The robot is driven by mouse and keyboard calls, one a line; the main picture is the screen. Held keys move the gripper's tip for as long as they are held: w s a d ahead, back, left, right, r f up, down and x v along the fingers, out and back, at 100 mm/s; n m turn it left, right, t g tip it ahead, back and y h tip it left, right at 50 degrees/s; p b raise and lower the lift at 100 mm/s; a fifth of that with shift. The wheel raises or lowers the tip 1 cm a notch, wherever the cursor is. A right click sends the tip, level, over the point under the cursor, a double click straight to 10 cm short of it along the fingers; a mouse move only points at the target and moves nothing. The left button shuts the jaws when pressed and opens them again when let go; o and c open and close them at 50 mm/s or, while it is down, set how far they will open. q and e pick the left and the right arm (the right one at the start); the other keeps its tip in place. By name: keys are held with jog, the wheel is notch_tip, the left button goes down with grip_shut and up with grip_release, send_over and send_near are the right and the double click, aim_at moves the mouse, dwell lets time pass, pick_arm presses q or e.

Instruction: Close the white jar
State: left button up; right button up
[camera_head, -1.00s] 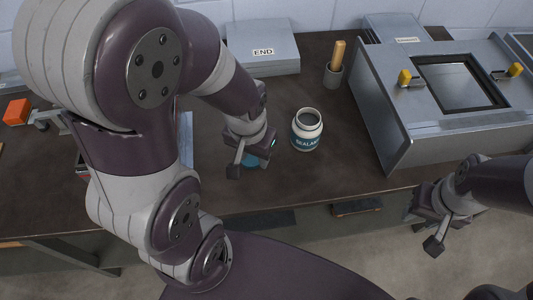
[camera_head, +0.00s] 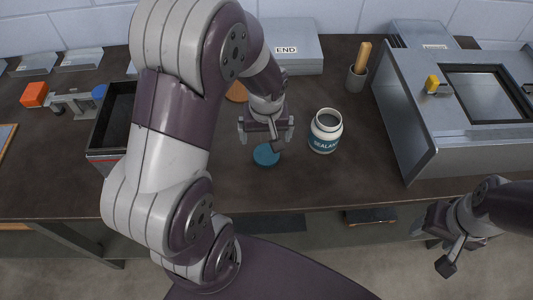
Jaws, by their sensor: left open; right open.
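The white jar (camera_head: 325,131) stands upright on the dark bench, its mouth uncovered, with a blue label reading SEALANT. A blue round lid (camera_head: 266,155) lies flat on the bench to the left of the jar, apart from it. My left gripper (camera_head: 268,137) is open and empty, just above and behind the lid in the picture, left of the jar. My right gripper (camera_head: 436,255) is open and empty at the lower right, in front of the bench edge.
A grey metal machine (camera_head: 410,115) with a yellow handle stands right of the jar. A grey cup (camera_head: 356,77) holds a wooden-handled tool. A black bin (camera_head: 112,125) and an orange block (camera_head: 34,94) are at left.

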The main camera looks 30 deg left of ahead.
aim_at(267, 154)
pick_arm(q)
jog(key=f, duration=0.3)
jog(key=shift+w+a+f, duration=0.15)
jog(key=shift+w+f, duration=0.15)
jog(key=shift+f, duration=0.1)
jog(key=f, duration=0.5)
jog(key=shift+w+f, duration=0.15)
jog(key=shift+w, duration=0.05)
jog(key=c, duration=1)
